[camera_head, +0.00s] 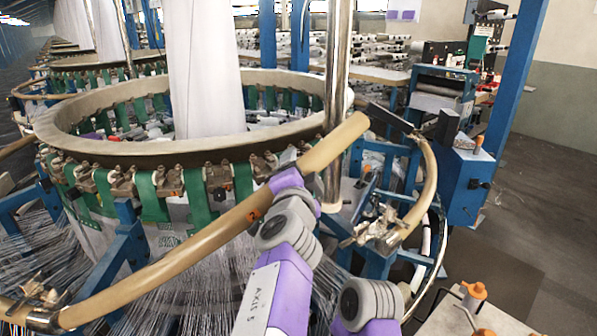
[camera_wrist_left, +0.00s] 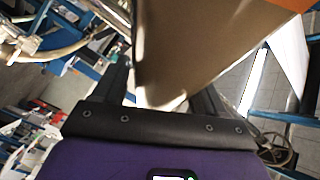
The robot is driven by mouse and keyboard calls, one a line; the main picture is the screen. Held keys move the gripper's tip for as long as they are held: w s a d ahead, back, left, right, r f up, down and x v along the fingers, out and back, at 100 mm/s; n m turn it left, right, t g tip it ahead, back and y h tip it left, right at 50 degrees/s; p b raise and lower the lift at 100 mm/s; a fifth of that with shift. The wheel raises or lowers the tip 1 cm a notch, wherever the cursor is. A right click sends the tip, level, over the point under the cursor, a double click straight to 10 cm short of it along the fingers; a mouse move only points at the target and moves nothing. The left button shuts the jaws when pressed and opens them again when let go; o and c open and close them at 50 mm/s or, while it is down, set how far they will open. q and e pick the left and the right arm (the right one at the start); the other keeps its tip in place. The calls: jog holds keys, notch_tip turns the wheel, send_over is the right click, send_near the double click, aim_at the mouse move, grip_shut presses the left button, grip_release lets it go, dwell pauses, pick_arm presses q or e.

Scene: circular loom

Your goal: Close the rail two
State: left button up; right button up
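Rail two (camera_head: 190,243), a long tan curved bar with an orange "2" label, runs from the lower left up to the right across the front of the loom. Its right end lies near a black bar (camera_head: 390,118). My left gripper (camera_head: 286,168) is at the rail, right of the label. In the left wrist view the rail (camera_wrist_left: 190,45) fills the space between the two dark fingers (camera_wrist_left: 162,90), and they look shut on it. Part of the fingers is hidden behind the rail in the head view. My right gripper does not show.
The loom's tan ring (camera_head: 160,148) with green brackets is behind the rail. A shiny upright pole (camera_head: 336,100) stands close behind it. Another curved tan rail (camera_head: 428,180) is at the right, by a blue cabinet (camera_head: 468,185). Open floor (camera_head: 550,200) lies further right.

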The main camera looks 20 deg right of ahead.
pick_arm(q)
notch_tip(320, 180, up, 10)
jog(key=p, duration=0.5)
jog(key=shift+p, duration=0.4)
jog(key=shift+s+a+b, duration=0.2)
jog(key=shift+s+b, duration=0.25)
jog(key=shift+b, duration=0.15)
jog(key=shift+b+v, duration=2.3)
jog(key=shift+v, duration=1.6)
